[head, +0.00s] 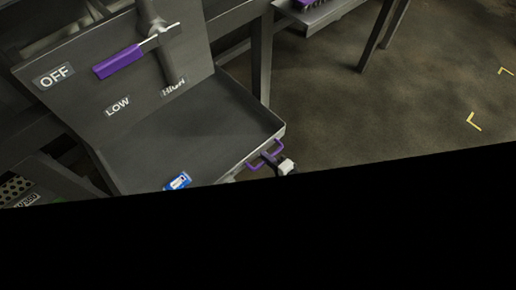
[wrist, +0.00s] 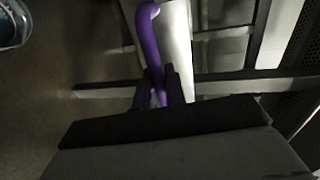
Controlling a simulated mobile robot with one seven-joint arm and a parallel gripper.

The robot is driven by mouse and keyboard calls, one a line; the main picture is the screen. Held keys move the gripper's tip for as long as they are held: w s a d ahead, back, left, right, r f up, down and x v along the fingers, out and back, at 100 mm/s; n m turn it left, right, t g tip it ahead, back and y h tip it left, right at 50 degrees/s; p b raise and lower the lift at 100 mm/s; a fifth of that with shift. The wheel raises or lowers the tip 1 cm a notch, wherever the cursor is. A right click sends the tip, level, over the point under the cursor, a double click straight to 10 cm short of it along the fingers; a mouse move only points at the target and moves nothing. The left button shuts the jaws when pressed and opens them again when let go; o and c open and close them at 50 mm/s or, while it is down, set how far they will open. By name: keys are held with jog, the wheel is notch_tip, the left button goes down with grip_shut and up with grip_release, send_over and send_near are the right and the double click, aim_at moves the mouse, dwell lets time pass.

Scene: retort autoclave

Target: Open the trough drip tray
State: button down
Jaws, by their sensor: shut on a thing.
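The purple handle (head: 268,155) sits on the front edge of a grey metal trough or tray (head: 205,130); I cannot tell where the drip tray's own body begins. My gripper (head: 284,168) is at this handle, mostly hidden by a black shape across the lower head view. In the wrist view the purple handle (wrist: 149,35) runs down between the two dark fingers of my gripper (wrist: 159,88), which are shut on it. A pale metal face (wrist: 177,45) lies just beside the handle.
A lever with a purple grip (head: 118,62) stands on a panel marked OFF, LOW and HIGH. A blue and white label or packet (head: 177,181) lies near the tray's front edge. Table legs (head: 376,38) stand at the back. The floor (head: 400,100) to the right is clear.

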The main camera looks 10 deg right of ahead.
jog(key=shift+f+v, duration=0.2)
jog(key=shift+v, duration=0.7)
jog(key=shift+f+v, duration=0.15)
jog(key=shift+v, duration=0.75)
jog(key=shift+s, duration=0.1)
jog(key=c, duration=1.6)
grip_release()
jog(key=shift+o, duration=0.2)
jog(key=shift+s+d, duration=0.1)
